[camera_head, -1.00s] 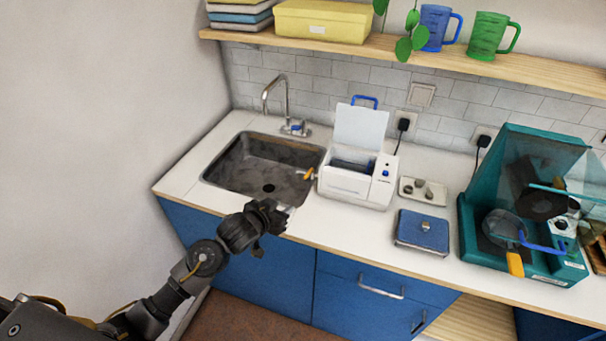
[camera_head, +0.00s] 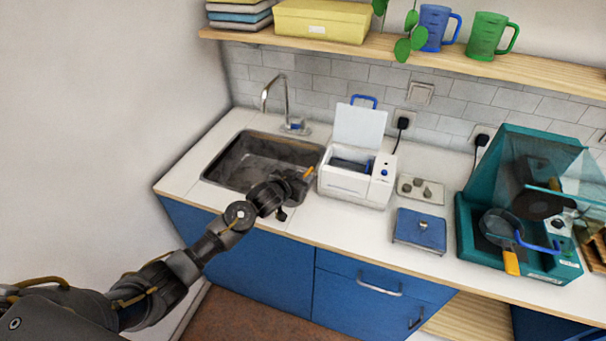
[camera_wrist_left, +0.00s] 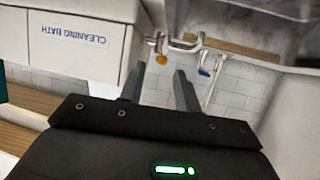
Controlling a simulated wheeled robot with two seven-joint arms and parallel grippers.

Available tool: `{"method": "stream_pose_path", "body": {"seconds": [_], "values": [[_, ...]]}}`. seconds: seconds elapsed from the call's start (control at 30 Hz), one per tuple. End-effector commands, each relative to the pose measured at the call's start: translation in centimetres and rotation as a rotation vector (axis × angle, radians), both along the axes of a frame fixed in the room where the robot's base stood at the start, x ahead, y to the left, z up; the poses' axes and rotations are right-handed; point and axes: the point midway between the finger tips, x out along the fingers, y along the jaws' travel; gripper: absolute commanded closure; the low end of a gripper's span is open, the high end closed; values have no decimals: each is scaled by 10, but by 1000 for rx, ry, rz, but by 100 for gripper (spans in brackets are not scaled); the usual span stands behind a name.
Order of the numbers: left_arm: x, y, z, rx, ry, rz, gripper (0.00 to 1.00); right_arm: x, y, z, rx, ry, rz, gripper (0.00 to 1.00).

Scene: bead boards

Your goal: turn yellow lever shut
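The yellow lever (camera_head: 309,173) sits on the left side of the white cleaning bath (camera_head: 345,187), at the edge of the sink. In the wrist view the yellow lever (camera_wrist_left: 161,59) shows end-on on a small metal fitting beside the bath's wall (camera_wrist_left: 75,45). My left gripper (camera_head: 297,182) is over the sink's front right edge, close to the lever. In the wrist view the left gripper (camera_wrist_left: 158,84) has its two fingers apart, with nothing between them; the lever appears just beyond their tips. My right gripper is not in view.
The sink (camera_head: 225,165) lies left of the bath, with a metal faucet (camera_head: 286,105) behind it. A tray of small weights (camera_head: 409,197) and a blue scale (camera_head: 420,231) stand right of the bath. A teal machine (camera_head: 470,215) stands farther right.

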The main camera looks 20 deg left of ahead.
Motion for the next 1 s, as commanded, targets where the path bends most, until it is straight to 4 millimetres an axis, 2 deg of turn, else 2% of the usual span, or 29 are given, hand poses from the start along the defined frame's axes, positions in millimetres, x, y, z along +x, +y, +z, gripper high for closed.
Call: {"method": "stream_pose_path", "body": {"seconds": [0.2, 0.53, 0.8, 1.0], "values": [[16, -4, -6, 1, 0, -1, 67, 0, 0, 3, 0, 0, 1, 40], [18, -5, -8, 1, 0, 0, 67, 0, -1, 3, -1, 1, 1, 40], [18, -4, -8, 1, 0, 0, 100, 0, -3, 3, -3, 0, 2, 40], [18, -7, -8, -1, -1, 12, 100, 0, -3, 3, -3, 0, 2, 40]]}}
